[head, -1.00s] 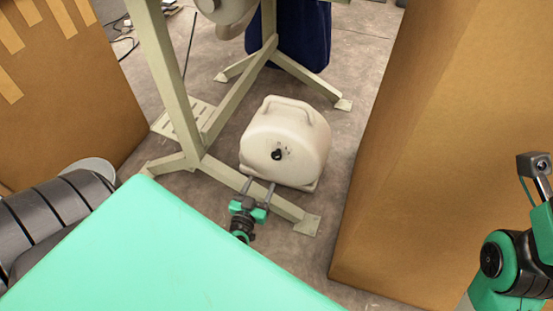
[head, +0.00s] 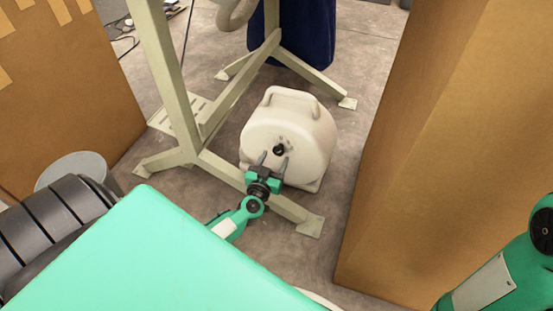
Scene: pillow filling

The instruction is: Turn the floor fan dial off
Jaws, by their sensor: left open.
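The floor fan (head: 308,150) is a cream, rounded unit with a top handle, standing on the concrete floor in the middle of the head view. Its small black dial (head: 279,149) is on the front face. My left gripper (head: 273,156) is open, with its two fingers pointing at the front face just below the dial, one to each side. I cannot tell whether the fingertips touch the fan. The dial shows between and slightly beyond the fingertips. My right arm shows at the right edge, but its gripper is out of view.
A beige metal stand (head: 186,125) rises left of and behind the fan, with a foot bar (head: 226,170) running in front of it. Large cardboard boxes stand at the left (head: 75,110) and right (head: 440,150). A dark blue item (head: 308,35) is behind. Bare floor lies right of the fan.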

